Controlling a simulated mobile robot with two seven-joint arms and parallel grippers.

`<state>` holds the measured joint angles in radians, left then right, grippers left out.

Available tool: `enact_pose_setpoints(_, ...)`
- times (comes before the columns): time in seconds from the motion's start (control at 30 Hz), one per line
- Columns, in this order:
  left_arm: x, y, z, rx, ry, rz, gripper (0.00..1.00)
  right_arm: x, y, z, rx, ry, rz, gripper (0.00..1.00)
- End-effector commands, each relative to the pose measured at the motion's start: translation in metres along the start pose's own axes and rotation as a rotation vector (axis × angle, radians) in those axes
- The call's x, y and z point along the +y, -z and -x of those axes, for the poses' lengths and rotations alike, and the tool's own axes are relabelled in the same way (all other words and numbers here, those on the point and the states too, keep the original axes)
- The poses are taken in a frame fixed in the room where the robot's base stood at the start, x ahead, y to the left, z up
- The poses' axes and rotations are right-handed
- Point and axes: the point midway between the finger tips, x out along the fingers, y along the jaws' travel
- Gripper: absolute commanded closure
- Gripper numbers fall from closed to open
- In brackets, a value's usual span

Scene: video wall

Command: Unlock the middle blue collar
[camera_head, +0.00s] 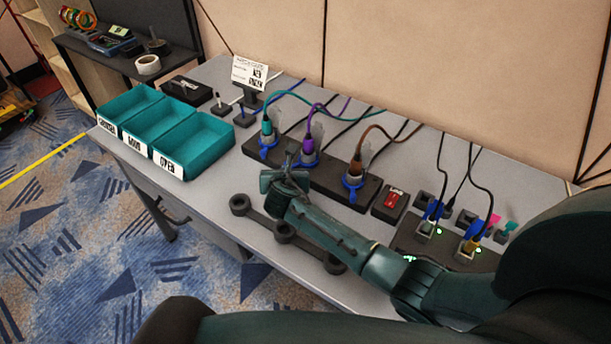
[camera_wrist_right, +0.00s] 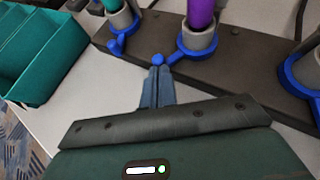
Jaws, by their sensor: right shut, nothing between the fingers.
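The middle blue collar (camera_head: 309,159) sits around the base of a purple plug (camera_head: 308,142) on a dark socket strip (camera_head: 330,180). In the right wrist view the collar (camera_wrist_right: 190,52) has a short lever with a round knob (camera_wrist_right: 158,60) pointing left. My right gripper (camera_head: 291,155) is shut and empty. Its fingertips (camera_wrist_right: 158,72) are at the knob; I cannot tell whether they touch it. A left blue collar (camera_head: 268,154) surrounds a teal plug (camera_head: 266,128). A right blue collar (camera_head: 352,184) surrounds a brown plug (camera_head: 355,165). My left gripper is not in view.
Teal bins (camera_head: 205,133) stand at the left of the grey table (camera_head: 215,185). A dark bar with round ends (camera_head: 239,204) lies in front of the strip, partly under my arm. A red switch box (camera_head: 390,202) and more plugs (camera_head: 468,245) are at the right. Cables hang behind.

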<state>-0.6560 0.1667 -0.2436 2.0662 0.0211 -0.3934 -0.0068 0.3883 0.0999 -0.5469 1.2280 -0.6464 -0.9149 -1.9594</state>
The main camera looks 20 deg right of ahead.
Motion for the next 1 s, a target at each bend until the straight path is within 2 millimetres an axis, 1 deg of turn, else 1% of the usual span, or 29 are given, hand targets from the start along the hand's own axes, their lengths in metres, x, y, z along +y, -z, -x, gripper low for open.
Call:
enact_pose_setpoints(0.33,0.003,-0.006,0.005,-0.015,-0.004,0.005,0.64,-0.001,0.000,0.000,0.001,-0.001,0.001,1.00)
enact_pose_setpoints(0.63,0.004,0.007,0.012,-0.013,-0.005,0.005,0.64,-0.014,0.000,0.004,0.001,0.000,0.003,1.00)
enact_pose_setpoints(0.77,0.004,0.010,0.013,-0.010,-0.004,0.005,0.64,-0.016,0.002,0.004,0.001,-0.001,0.002,1.00)
enact_pose_setpoints(0.9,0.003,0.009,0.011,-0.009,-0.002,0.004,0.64,-0.016,0.003,0.004,0.001,-0.002,0.001,1.00)
enact_pose_setpoints(1.0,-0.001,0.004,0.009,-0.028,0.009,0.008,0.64,-0.018,0.001,0.005,0.001,-0.001,0.002,1.00)
